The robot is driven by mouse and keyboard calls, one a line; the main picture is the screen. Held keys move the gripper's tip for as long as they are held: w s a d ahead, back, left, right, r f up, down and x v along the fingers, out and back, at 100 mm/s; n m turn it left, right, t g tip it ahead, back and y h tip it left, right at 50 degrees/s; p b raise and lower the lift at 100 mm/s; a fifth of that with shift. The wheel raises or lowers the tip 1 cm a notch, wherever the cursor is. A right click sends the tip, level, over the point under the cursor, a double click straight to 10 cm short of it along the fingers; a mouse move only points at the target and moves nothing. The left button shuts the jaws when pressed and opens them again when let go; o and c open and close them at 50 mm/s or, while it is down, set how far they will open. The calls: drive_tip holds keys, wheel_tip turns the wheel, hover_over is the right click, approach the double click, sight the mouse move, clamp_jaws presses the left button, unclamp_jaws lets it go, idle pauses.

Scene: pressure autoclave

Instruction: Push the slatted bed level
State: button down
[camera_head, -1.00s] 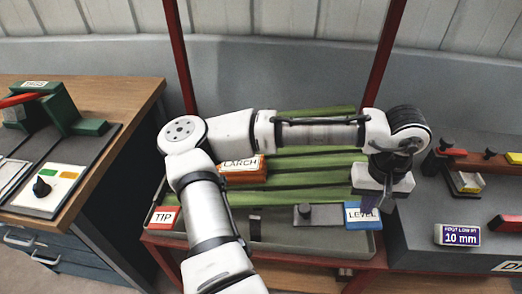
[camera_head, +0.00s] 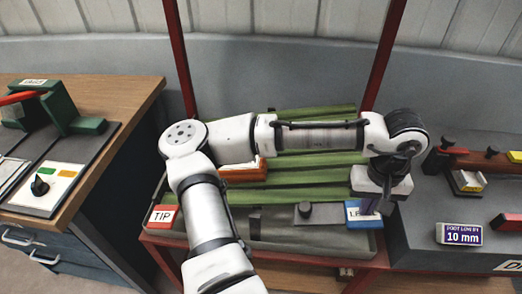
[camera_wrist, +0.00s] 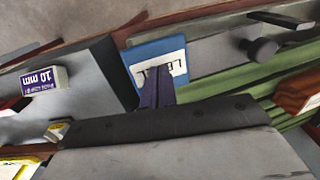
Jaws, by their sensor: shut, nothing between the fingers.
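The slatted bed (camera_head: 310,194) has green slats in a red-framed stand and lies behind and under my arm. A blue plate (camera_head: 356,213) with a white LEVEL label is at its front right, and a red plate (camera_head: 163,217) marked TIP is at its front left. My gripper (camera_head: 384,207) points down at the blue plate and partly hides its label. In the wrist view my shut fingers (camera_wrist: 157,88) overlap the blue plate (camera_wrist: 148,54). I cannot tell whether they touch it. An orange block (camera_head: 247,174) lies on the slats, partly hidden by my arm.
A grey knob (camera_head: 305,211) sits on the front tray left of the blue plate. A grey bench (camera_head: 420,240) on the right holds a 10 mm box (camera_head: 459,235) and red parts. A wooden bench (camera_head: 110,90) stands at left. Red posts rise behind.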

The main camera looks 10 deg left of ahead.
sight(360, 220)
drive_tip(key=shift+f+b, duration=1.7)
drive_tip(key=shift+f, duration=1.35)
wheel_tip(360, 220, up, 10)
drive_tip(key=p, duration=1)
drive_tip(key=shift+r, duration=0.15)
